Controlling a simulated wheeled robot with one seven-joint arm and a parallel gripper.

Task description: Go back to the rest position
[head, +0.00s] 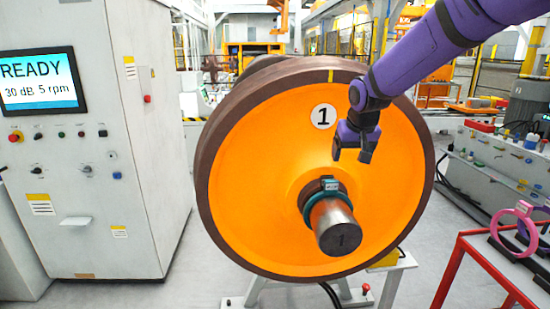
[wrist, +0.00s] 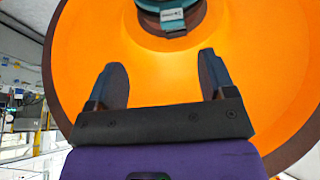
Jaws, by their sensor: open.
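My gripper (head: 352,155) hangs from the purple arm in front of the upper right part of the orange wheel (head: 250,165), above the axle end. In the wrist view my gripper (wrist: 163,85) has its two dark fingers spread apart with nothing between them. The wheel face (wrist: 270,75) fills most of that view. A teal ring (head: 311,208) sits around the axle stub (head: 337,232) close to the wheel hub. The teal ring also shows at the top of the wrist view (wrist: 165,10), apart from the fingers.
A control cabinet (head: 95,205) with a screen reading "READY 30 dB 5 rpm" stands at the left.

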